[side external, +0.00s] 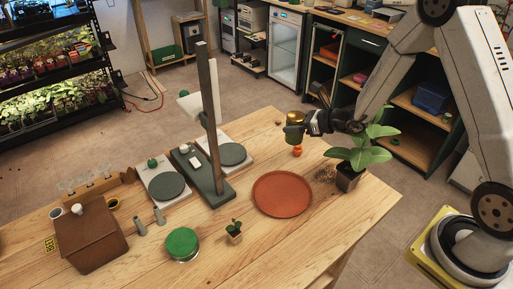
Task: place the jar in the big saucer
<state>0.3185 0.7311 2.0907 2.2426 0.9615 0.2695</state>
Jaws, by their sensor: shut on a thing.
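The big saucer (282,194) is a round terracotta-coloured dish lying flat and empty on the wooden table. My gripper (305,123) is at the upper right of the saucer, near the table's far edge in the picture. It is shut on a small jar (294,134) with a gold lid and a greenish body. The jar looks upright and appears to be above the table, apart from the saucer. The fingers' far side is hidden.
A small orange object (297,151) stands below the jar. A leafy potted plant (347,178) is right of the saucer, a small seedling pot (234,234) to its lower left. A tall post (209,120) rises left. A green-lidded tin (182,244) stands at front.

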